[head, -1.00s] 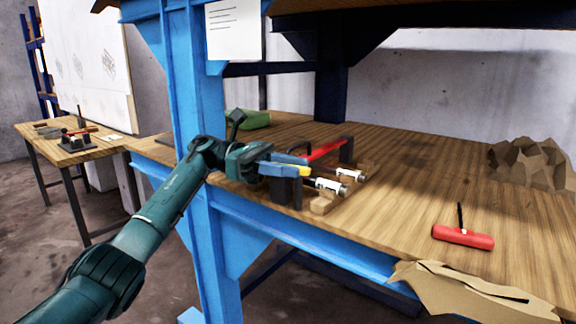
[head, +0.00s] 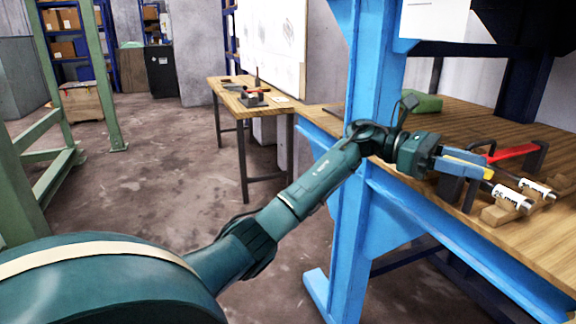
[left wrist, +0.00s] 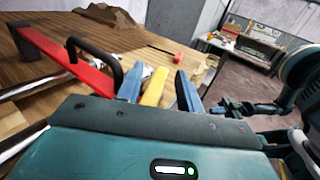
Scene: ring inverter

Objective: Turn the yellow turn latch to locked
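My left gripper (head: 466,163) reaches over the front edge of the wooden bench, its blue fingers at the yellow turn latch (head: 462,157). In the left wrist view the yellow latch (left wrist: 153,88) lies between the two fingers, close to the left one. A narrow gap shows between it and the right finger, so the gripper looks slightly open. The latch's mount and its locked mark are hidden or too small to make out. A dark gripper-like part (left wrist: 224,106) by a teal arm at the right of the wrist view looks like my right gripper; its opening is unclear.
A red bar (head: 515,152) with a black handle lies just beyond the latch. Two white-labelled metal cylinders (head: 511,196) lie by wooden blocks. A blue steel post (head: 372,60) stands close behind my left arm. A smaller table (head: 262,115) stands at the back.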

